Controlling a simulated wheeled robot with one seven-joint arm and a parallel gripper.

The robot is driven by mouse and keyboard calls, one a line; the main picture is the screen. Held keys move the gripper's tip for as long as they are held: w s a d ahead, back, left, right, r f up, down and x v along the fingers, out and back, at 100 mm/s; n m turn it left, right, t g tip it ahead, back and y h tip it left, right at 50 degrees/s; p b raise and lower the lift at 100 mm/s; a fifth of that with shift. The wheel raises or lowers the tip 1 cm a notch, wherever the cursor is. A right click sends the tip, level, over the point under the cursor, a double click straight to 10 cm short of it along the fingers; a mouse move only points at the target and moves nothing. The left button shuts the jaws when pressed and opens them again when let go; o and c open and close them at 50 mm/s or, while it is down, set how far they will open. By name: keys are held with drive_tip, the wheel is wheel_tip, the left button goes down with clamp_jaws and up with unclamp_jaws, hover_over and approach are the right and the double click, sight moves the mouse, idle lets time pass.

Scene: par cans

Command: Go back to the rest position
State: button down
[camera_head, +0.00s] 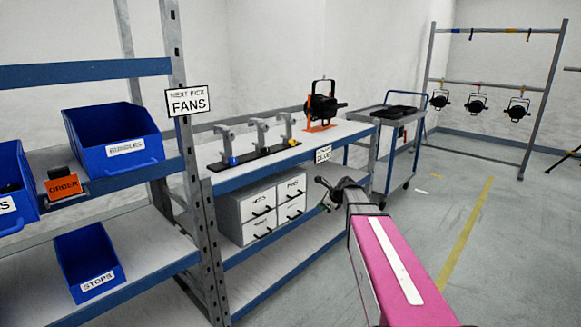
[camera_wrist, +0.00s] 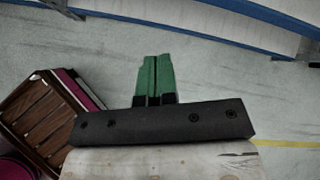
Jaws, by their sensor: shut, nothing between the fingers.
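My gripper (camera_head: 323,190) is at the end of my pink arm, in front of the bench on the right side of the head view. In the wrist view my gripper (camera_wrist: 154,75) shows two green fingers pressed together with nothing between them. It points over bare floor, apart from the bench and the shelf.
A bench (camera_head: 340,131) carries clamps on a black rail (camera_head: 257,158) and a black lamp on an orange stand (camera_head: 321,127). A shelf with blue bins (camera_head: 113,140) stands left. A blue-framed cart (camera_head: 385,150) and a lamp rack (camera_head: 480,82) stand behind.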

drive_tip(key=s+f+n+g+h, duration=0.3)
drive_tip(key=s+f+n, duration=0.2)
drive_tip(key=s+n, duration=0.6)
drive_tip(key=s+d+f+n+g+h, duration=0.1)
drive_tip(key=s+f+n+g+h, duration=0.1)
drive_tip(key=s+f+n, duration=0.4)
drive_tip(key=shift+s+d+f+n+g+h, duration=0.4)
drive_tip(key=shift+s+n, duration=2.4)
drive_tip(key=shift+s, duration=3.05)
drive_tip(key=shift+a+r, duration=0.15)
drive_tip(key=shift+a, duration=0.05)
